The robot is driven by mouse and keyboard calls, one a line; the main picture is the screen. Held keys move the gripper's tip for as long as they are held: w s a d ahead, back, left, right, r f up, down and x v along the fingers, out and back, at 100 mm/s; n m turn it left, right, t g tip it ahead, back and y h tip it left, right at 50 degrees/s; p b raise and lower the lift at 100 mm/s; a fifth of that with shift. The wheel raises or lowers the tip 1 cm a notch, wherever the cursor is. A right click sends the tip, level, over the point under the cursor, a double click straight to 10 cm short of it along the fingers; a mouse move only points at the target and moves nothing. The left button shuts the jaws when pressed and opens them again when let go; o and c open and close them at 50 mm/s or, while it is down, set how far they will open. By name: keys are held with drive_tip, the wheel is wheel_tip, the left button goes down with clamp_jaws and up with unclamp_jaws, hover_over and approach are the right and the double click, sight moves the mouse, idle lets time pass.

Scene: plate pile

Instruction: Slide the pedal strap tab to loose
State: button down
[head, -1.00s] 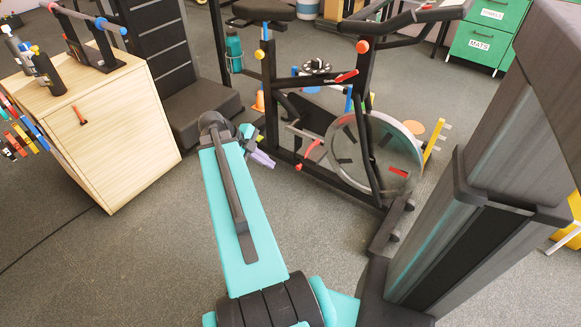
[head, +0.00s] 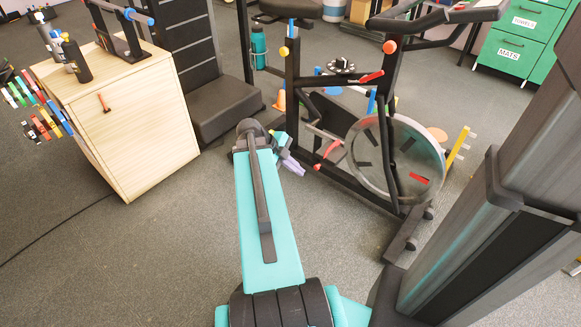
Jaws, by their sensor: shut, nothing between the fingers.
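The exercise bike (head: 296,120) stands upright ahead of my arm, with a large disc flywheel (head: 432,165) low at its front. A red part (head: 332,149) and a pale bar show near its crank area. The pedal strap and its tab are too small to make out. My gripper (head: 292,166), with pale lavender fingers, is beyond the far end of my teal arm, low and to the left of the bike frame. It is shut and empty, apart from the bike in the picture.
A wooden cabinet (head: 140,135) with bottles on top stands at the left, with coloured bands hanging from its side. A black bench step (head: 222,108) is behind my arm. Green drawers (head: 517,45) are at the back right. An orange cone (head: 280,100) stands behind the bike. Grey floor is clear between the cabinet and my arm.

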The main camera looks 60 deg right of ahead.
sight(318, 166)
drive_tip(key=s+d+f+b, duration=0.2)
drive_tip(key=d, duration=0.3)
drive_tip(key=shift+s+f, duration=0.25)
drive_tip(key=shift+w+d, duration=0.1)
idle(0.3)
